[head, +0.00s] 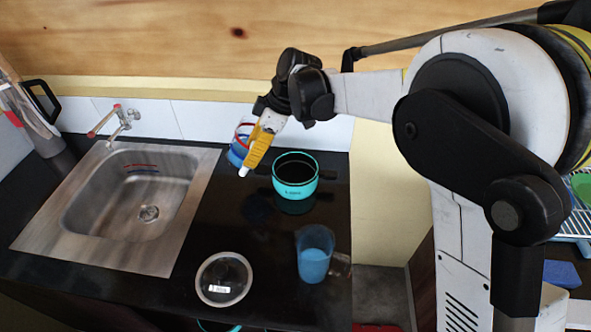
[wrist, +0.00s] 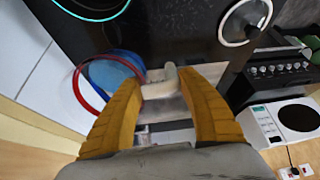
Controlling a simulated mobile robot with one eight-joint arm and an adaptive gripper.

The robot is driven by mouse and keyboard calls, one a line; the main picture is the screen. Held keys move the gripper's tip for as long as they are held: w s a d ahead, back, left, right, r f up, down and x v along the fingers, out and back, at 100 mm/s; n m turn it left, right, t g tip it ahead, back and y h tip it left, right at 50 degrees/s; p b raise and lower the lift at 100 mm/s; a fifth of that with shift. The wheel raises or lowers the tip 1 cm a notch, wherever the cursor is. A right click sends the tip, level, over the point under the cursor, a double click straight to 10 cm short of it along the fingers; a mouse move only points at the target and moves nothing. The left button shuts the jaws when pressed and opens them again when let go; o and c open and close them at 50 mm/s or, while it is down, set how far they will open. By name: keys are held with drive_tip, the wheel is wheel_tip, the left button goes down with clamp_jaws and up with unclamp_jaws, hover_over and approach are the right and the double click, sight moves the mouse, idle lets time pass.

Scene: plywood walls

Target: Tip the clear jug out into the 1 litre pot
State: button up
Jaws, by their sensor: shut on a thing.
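The teal pot (head: 294,193) stands upright on the black counter, with a dark inside and a small label on its front. Its rim also shows at the top of the wrist view (wrist: 93,17). My gripper (head: 250,162) is just left of the pot, fingers pointing down. It is shut on the pale handle (wrist: 160,88) of a see-through vessel (head: 237,156) with red and blue rings and blue contents. This vessel (wrist: 110,74) is left of the fingers in the wrist view; its exact tilt is unclear. A second see-through jug (head: 314,254) with blue contents stands upright nearer the front.
A round glass lid (head: 224,279) lies on the counter at the front. A steel sink (head: 125,205) with a red-handled tap (head: 118,118) is to the left. A tiled wall is behind. The wrist view shows a black stove (wrist: 280,80) and a white microwave (wrist: 268,125).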

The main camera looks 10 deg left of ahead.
drive_tip(key=d+y+b, duration=0.2)
drive_tip(key=shift+w+f+g+y, duration=0.15)
drive_tip(key=shift+f+g+y, duration=0.1)
drive_tip(key=shift+g+y, duration=0.05)
drive_tip(key=shift+w+d+y+b, duration=0.1)
drive_tip(key=shift+d+y+b, duration=0.2)
drive_tip(key=shift+y+b, duration=0.3)
drive_tip(key=shift+f, duration=0.1)
drive_tip(key=shift+d+f+y+b, duration=0.1)
drive_tip(key=shift+f+y+b, duration=0.2)
drive_tip(key=shift+b, duration=0.3)
drive_tip(key=shift+d+f+y+b, duration=0.15)
drive_tip(key=shift+f+y+b, duration=0.6)
drive_tip(key=shift+b, duration=0.5)
drive_tip(key=shift+w+d+f+g+y+b, duration=0.15)
drive_tip(key=shift+f+y+b, duration=0.25)
drive_tip(key=shift+b, duration=0.5)
drive_tip(key=shift+s+d+f+g+y+b, duration=0.1)
drive_tip(key=shift+d+f+g+y+b, duration=0.1)
drive_tip(key=shift+y+b, duration=0.6)
drive_tip(key=shift+w+d+f+g+y+b, duration=0.15)
drive_tip(key=shift+f+y+b, duration=0.2)
drive_tip(key=shift+b, duration=0.65)
